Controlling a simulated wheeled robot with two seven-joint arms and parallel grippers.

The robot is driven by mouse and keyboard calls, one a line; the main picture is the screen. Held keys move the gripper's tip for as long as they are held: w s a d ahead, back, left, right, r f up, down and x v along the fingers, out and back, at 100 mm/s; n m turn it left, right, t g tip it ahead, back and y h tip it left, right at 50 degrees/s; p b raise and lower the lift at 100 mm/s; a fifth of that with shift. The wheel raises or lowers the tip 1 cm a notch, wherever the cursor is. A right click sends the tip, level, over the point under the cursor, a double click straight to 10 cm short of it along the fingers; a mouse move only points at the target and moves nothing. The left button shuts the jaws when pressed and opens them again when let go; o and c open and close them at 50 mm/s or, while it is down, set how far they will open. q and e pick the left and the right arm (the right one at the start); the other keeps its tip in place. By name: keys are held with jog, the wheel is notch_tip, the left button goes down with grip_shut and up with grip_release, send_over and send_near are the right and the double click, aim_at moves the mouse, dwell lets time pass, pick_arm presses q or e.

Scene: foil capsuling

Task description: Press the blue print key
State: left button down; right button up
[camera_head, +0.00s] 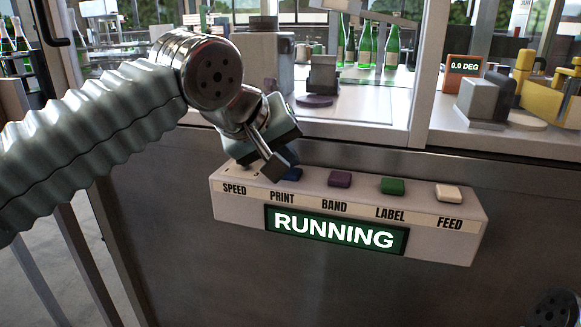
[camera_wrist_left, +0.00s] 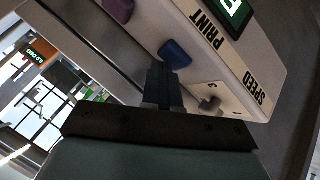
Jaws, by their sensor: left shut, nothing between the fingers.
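The blue print key (camera_head: 291,174) sits on top of the control box (camera_head: 360,205), above the PRINT label. In the head view my left gripper (camera_head: 278,166) is at the key and covers part of it. The left gripper is shut with nothing in it. In the left wrist view the blue key (camera_wrist_left: 175,54) shows just beyond the closed fingertips (camera_wrist_left: 162,68). I cannot tell whether the tips touch it. The box's green display reads RUNNING. My right gripper is not clearly in view.
A purple key (camera_head: 340,179), a green key (camera_head: 392,186) and a cream key (camera_head: 448,193) stand in a row to the right. A speed knob (camera_wrist_left: 210,104) is close beside the left fingers. Green bottles (camera_head: 366,48) stand behind the glass.

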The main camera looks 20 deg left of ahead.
pick_arm(q)
jog(key=shift+r+p, duration=0.65)
jog(key=shift+r, duration=0.2)
jog(key=shift+r, duration=0.1)
notch_tip(320, 180, up, 5)
jog(key=p, duration=0.4)
jog(key=shift+p, duration=0.35)
